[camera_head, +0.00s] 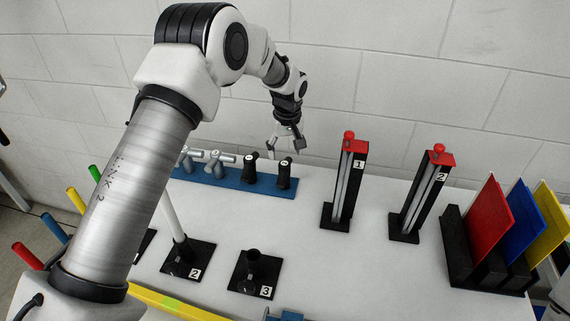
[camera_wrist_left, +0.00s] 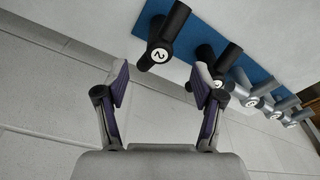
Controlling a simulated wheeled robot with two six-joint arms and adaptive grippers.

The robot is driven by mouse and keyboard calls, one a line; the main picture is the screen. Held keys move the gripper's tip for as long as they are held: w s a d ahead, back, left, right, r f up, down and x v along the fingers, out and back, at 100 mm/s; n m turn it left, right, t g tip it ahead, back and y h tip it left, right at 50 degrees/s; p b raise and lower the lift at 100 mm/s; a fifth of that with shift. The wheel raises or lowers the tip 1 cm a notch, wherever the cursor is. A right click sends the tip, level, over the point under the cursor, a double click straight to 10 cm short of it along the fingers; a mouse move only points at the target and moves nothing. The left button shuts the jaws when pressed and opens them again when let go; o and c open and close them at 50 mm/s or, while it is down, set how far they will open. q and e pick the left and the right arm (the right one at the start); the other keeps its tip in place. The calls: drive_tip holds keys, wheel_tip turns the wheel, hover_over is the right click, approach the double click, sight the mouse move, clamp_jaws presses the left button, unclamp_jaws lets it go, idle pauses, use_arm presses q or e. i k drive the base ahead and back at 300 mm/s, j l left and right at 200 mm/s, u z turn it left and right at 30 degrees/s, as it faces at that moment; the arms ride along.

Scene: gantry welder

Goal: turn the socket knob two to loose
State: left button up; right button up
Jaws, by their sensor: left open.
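Socket knob two is a black knob (camera_head: 284,174) with a short crossbar handle, at the right end of the blue strip (camera_head: 225,183). In the left wrist view this knob (camera_wrist_left: 160,54) shows a white disc with a 2, ahead of my fingertips. My left gripper (camera_head: 286,146) is open and empty, behind and above this knob, its fingers apart. In the left wrist view the open jaws (camera_wrist_left: 163,82) point towards the strip, and the knob is beyond the gap, not touched. My right gripper is not in view.
Another black knob (camera_head: 250,169) stands just left of knob two, with silver taps (camera_head: 222,162) further left. Black stands 1 (camera_head: 344,190) and 2 (camera_head: 421,195) with red tops are to the right. Socket bases (camera_head: 254,278) are in front. A wall is close behind.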

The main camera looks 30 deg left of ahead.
sight(172, 268)
drive_tip(key=k, duration=1.5)
